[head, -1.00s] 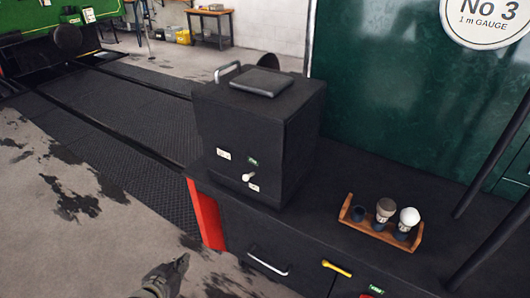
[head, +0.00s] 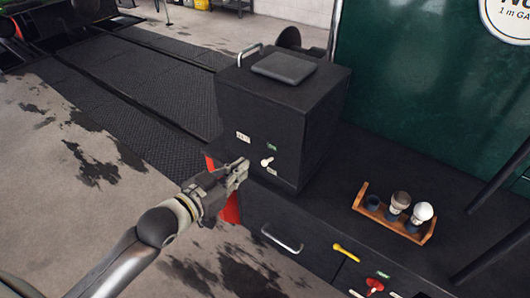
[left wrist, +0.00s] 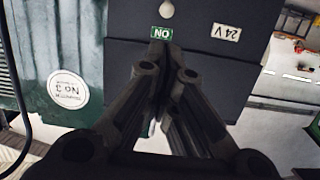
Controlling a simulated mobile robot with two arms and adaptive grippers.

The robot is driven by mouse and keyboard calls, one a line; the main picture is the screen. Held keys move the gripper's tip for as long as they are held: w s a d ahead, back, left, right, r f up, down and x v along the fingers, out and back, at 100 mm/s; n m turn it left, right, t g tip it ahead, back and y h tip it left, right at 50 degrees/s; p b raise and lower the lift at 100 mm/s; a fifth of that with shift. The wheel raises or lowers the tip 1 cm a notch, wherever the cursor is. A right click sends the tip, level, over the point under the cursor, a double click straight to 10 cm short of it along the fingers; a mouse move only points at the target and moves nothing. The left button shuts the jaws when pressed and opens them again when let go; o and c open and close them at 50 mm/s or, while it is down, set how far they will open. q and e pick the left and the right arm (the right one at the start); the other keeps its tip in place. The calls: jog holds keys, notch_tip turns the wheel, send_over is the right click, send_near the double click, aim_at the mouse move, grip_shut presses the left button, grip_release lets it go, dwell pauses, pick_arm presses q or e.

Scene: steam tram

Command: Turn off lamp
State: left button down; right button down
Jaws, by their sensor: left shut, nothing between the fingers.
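A black box (head: 275,120) with a handle and a grey pad on top stands on the dark cabinet. A small white-tipped switch lever (head: 267,162) is on its front, between a green label (head: 271,147) and a white label (head: 271,172). In the left wrist view, which is upside down, the white lever tip (left wrist: 167,9) is at the top edge beside the green ON label (left wrist: 162,34). My left gripper (head: 243,165) is shut and empty, just left of the lever and apparently apart from it. My right gripper is not in view.
A wooden rack (head: 412,233) with bulbs stands on the cabinet top, right of the box. The floor at left is open.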

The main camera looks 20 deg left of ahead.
aim_at(268, 161)
pick_arm(q)
jog(key=p+x, duration=0.2)
jog(key=x, duration=0.7)
jog(key=shift+p, duration=0.4)
jog(key=shift+w+d+f, duration=0.15)
jog(key=shift+w, duration=0.3)
jog(key=shift+s+f+t+h+b, duration=0.35)
jog(key=shift+f+t+b, duration=0.3)
jog(key=shift+b, duration=1.35)
jog(key=t+b, duration=0.2)
jog(key=b, duration=0.2)
jog(key=s+f+t+h+b, duration=0.1)
jog(key=t+b, duration=0.1)
jog(key=b, duration=0.2)
jog(key=shift+s+a+f+b, duration=0.1)
jog(key=shift+a+f+b, duration=0.05)
jog(key=shift+a+b, duration=0.25)
jog(key=shift+f, duration=0.1)
